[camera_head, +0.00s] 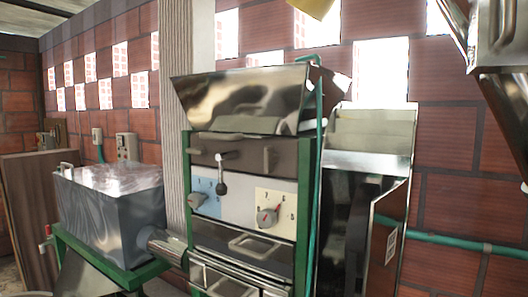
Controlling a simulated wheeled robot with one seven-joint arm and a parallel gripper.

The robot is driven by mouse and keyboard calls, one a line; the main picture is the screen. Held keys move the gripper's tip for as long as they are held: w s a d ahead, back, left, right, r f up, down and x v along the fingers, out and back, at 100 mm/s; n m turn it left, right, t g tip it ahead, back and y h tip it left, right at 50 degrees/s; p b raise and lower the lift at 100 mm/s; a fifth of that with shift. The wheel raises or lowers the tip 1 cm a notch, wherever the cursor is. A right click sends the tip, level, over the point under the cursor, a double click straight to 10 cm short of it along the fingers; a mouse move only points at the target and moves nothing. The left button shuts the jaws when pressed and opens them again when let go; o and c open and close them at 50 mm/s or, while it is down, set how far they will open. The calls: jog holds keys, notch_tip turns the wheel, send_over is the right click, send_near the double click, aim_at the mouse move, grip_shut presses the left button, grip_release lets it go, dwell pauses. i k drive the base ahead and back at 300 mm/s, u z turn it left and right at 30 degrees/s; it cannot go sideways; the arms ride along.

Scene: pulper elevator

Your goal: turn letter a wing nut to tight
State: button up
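A green-framed machine with a shiny metal hopper (245,98) on top stands in the middle. Its front has a grey knob (196,200) on a blue plate at left and a knob with a red pointer (268,216) on a cream plate at right. A grey handle-like piece (270,158) sits at the upper right of the front. I cannot make out which part is the letter A wing nut. My gripper does not show.
A grey metal tank (112,215) on a green stand is at left, with a pipe (165,245) towards the machine. A tall metal chute (372,130) stands at right. Shiny metal parts (500,80) hang at the upper right. A green pipe (455,242) runs along the brick wall.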

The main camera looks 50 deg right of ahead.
aim_at(202, 150)
jog(key=z, duration=1.45)
jog(key=k, duration=1.25)
jog(key=u, duration=0.35)
jog(key=i, duration=0.7)
jog(key=u, duration=0.7)
jog(key=i, duration=0.35)
jog(key=u, duration=0.05)
